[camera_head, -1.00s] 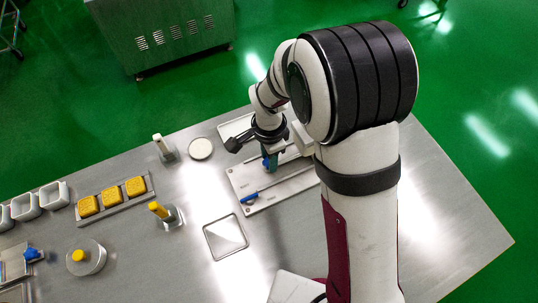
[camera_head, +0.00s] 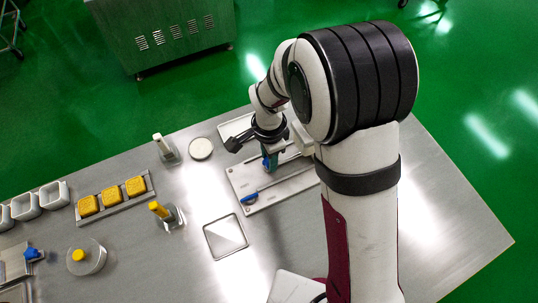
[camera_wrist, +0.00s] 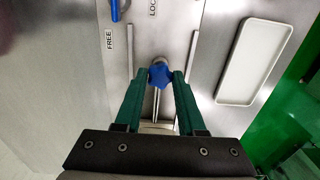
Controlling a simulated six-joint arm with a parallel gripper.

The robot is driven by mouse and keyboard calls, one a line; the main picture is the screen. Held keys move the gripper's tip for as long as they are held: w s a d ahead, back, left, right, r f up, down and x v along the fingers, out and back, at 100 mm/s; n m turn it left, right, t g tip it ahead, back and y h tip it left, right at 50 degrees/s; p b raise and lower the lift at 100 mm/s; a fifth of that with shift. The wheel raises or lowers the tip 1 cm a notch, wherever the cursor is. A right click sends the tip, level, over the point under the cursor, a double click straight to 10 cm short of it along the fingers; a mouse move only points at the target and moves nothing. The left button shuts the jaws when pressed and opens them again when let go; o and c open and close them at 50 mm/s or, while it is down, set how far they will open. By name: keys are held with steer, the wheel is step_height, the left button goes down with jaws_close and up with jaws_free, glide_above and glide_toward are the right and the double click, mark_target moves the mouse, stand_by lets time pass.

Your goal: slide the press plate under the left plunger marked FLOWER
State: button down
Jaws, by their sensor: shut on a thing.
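My gripper (camera_head: 268,164) is over the steel machine base (camera_head: 236,180), partly covered by my own arm. In the wrist view, its two green fingers (camera_wrist: 160,76) are closed on a blue lobed knob (camera_wrist: 160,73), which sits on a thin metal rod (camera_wrist: 156,104). A pale metal part (camera_wrist: 156,128) shows low between the fingers, partly hidden by the gripper body; I cannot tell whether it is the press plate. The plungers and the FLOWER mark cannot be made out in either view.
A blue lever (camera_head: 249,198) lies on the base's front side; FREE (camera_wrist: 110,40) and LOCK labels show near it in the wrist view. A white-floored tray (camera_wrist: 255,62) lies to the right there.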

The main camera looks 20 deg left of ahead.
mark_target(283, 160)
stand_by(0.3)
steer(key=shift+w+d, duration=1.5)
steer(key=c, duration=0.5)
jaws_free()
steer(key=shift+r, duration=0.1)
step_height(283, 160, up, 16)
